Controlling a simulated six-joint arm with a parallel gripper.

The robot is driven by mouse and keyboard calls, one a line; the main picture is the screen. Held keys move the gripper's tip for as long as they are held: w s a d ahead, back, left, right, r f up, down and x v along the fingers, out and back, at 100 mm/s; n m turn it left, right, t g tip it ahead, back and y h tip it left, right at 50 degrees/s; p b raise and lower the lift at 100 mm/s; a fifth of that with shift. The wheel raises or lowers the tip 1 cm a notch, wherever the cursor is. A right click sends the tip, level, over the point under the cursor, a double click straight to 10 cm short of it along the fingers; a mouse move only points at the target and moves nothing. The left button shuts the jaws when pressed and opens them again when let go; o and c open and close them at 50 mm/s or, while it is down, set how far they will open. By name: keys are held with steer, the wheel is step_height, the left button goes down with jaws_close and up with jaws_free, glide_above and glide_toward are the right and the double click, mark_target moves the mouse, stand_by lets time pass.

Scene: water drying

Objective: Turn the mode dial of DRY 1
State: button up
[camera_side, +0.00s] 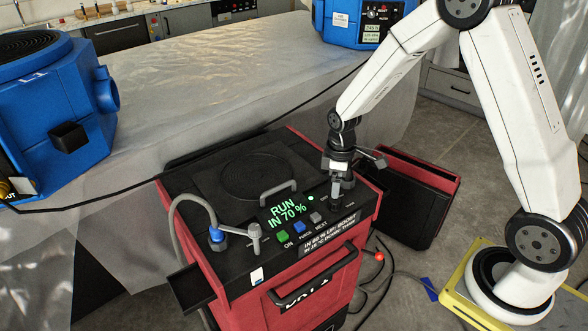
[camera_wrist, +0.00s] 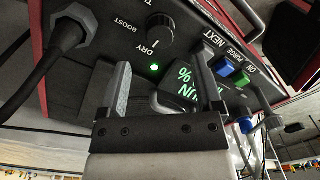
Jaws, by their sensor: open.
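DRY 1 appears to be the red and black machine (camera_side: 262,225) in the side view. Its green display (camera_side: 284,213) reads "RUN IN 70 %". The black mode dial (camera_wrist: 160,31) shows in the wrist view, with labels DRY and BOOST beside it. Its white mark points toward the lit green lamp (camera_wrist: 155,67) near DRY. My gripper (camera_wrist: 160,70) is open and empty, its fingers apart over the panel, with the dial beyond them and not between them. In the side view my gripper (camera_side: 342,187) is low over the panel's right end, and the dial is hard to make out there.
Green, blue and grey buttons (camera_side: 299,227) sit below the display. A black plug and cable (camera_wrist: 72,32) are close to the dial. A grey hose (camera_side: 188,212) rises on the left. Blue machines (camera_side: 55,110) stand on the plastic-covered table. Another red-black case (camera_side: 410,197) is behind.

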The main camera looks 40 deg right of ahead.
mark_target(336, 200)
steer(key=shift+f, duration=2.8)
jaws_close()
steer(key=shift+m, duration=0.4)
steer(key=m, duration=1.1)
